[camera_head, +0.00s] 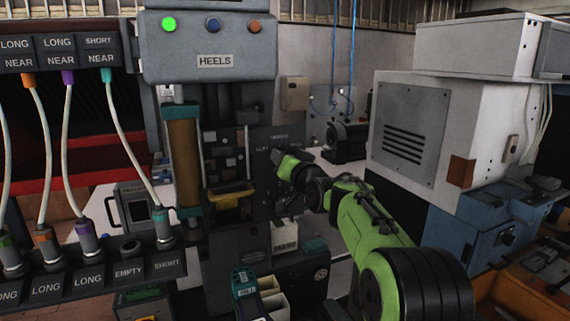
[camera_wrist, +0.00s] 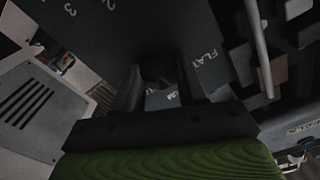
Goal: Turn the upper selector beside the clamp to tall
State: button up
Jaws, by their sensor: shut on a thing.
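The selector panel (camera_head: 262,140) is a dark plate to the right of the clamp column in the head view. Small lettering shows at its top, too small to read fully. My gripper (camera_head: 277,160) reaches it from the right and covers the selector there. In the wrist view my gripper (camera_wrist: 160,85) has its two dark fingers on either side of a dark selector knob (camera_wrist: 158,70), shut on it. "FLAT" and a word ending in "UM" show beside the knob. "Tall" cannot be read, and the pointer's direction is too dark to tell.
The numbers 2 and 3 (camera_wrist: 40,95) mark another part of the panel. The clamp head (camera_head: 210,45) reads "HEELS" and has a lit green lamp (camera_head: 169,23). A labelled cable rack (camera_head: 90,278) stands left. A large grey machine (camera_head: 430,130) stands right.

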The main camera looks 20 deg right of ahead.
jog(key=m, duration=1.2)
jog(key=shift+f+m+b, duration=0.15)
jog(key=shift+m+b, duration=0.15)
jog(key=shift+b, duration=0.05)
dwell(0.4)
jog(key=o, duration=1.1)
jog(key=shift+c, duration=0.2)
jog(key=s+b, duration=0.3)
jog(key=s, duration=1.2)
jog(key=shift+s+b, duration=0.35)
